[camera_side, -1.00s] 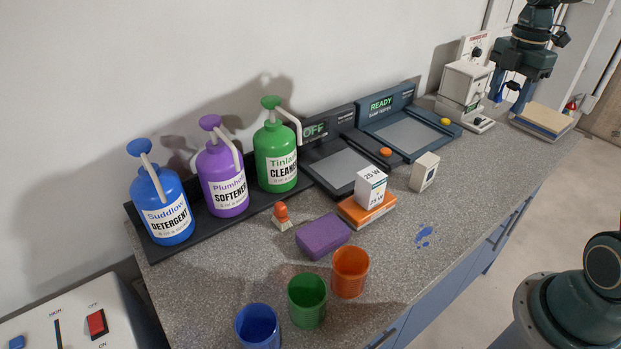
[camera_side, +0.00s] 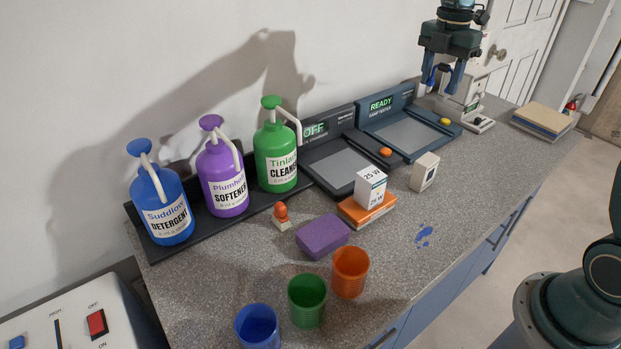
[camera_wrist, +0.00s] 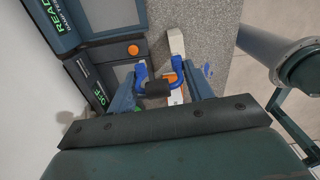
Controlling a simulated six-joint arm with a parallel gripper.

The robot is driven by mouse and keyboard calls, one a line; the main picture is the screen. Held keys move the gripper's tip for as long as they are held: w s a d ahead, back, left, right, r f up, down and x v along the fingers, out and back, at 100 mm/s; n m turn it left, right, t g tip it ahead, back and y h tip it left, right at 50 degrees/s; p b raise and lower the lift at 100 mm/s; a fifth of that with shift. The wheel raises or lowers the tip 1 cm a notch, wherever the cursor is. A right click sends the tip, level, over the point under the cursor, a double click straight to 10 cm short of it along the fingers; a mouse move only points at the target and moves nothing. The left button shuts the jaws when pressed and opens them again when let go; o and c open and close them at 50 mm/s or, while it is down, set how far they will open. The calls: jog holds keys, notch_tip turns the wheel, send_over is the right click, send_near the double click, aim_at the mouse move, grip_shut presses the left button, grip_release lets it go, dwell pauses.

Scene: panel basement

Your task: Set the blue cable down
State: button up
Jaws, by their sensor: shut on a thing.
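My gripper (camera_side: 444,84) hangs above the counter at the back right, fingers pointing down, near the READY panel and the white machine. In the wrist view my gripper (camera_wrist: 160,89) is shut on the blue cable (camera_wrist: 141,73). The cable shows bent blue ends and a dark middle piece between the fingers. In the side view a bit of the blue cable (camera_side: 431,76) shows at the fingers, clear of the counter. Its full length cannot be made out.
The READY tester (camera_side: 405,134) and OFF tester (camera_side: 341,168) lie along the wall. A white machine (camera_side: 474,97) and books (camera_side: 543,117) stand right. A white box (camera_side: 424,171), boxed bulb (camera_side: 371,187), purple sponge (camera_side: 322,236), bottles and cups occupy the counter. Bare counter lies around blue spots (camera_side: 424,236).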

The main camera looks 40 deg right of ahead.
jog(key=w+a+r+n, duration=0.1)
jog(key=w+a+n, duration=0.35)
jog(key=a, duration=1.15)
jog(key=w+a+r+n, duration=0.15)
jog(key=w+a, duration=0.55)
jog(key=a, duration=0.9)
jog(key=s+a+f+n, duration=0.1)
jog(key=s+a+n, duration=0.1)
jog(key=a, duration=0.7)
jog(key=s+a+n, duration=0.2)
jog(key=a, duration=0.6)
jog(key=s+a+f+n, duration=0.2)
jog(key=s+a, duration=0.8)
jog(key=a, duration=0.2)
jog(key=shift+f+n, duration=0.4)
jog(key=shift+a+f, duration=0.1)
notch_tip(320, 180, down, 20)
jog(key=shift+r, duration=0.15)
